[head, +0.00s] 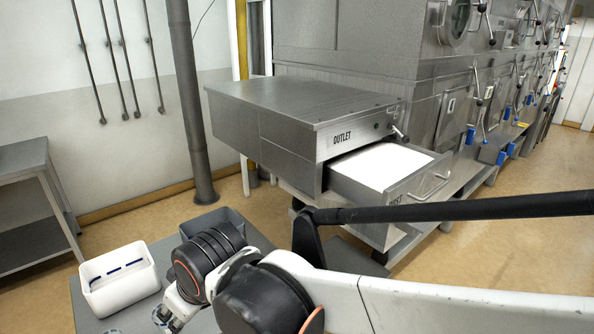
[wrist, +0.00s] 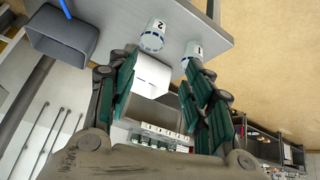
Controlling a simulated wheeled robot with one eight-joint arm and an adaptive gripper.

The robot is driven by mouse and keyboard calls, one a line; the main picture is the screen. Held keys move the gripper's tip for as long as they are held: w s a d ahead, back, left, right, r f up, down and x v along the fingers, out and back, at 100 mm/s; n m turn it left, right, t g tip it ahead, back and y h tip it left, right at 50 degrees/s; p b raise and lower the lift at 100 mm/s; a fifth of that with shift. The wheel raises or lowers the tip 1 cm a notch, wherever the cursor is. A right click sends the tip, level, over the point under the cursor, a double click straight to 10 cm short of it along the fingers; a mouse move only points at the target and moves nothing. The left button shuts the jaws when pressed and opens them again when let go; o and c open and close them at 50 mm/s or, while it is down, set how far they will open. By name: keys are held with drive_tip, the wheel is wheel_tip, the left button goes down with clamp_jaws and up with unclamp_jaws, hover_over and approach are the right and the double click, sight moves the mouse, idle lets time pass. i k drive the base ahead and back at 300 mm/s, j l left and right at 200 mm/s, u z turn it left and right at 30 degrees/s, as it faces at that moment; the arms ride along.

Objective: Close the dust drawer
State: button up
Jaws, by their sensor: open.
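The dust drawer (head: 385,172) is pulled out from the front of the steel outlet unit (head: 290,150) in the head view. It holds a flat white fill (head: 380,165) and has a bar handle (head: 428,186) on its front.
A grey table (head: 90,313) carries a white bin (head: 118,285) and a grey bin (head: 213,221). White cups marked 2 (wrist: 153,36) and 1 (wrist: 193,50) stand on it. A dark post (head: 190,100) rises behind. Open floor (head: 500,230) lies right of the unit.

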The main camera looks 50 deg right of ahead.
sight(385, 171)
drive_tip(key=z, duration=2.5)
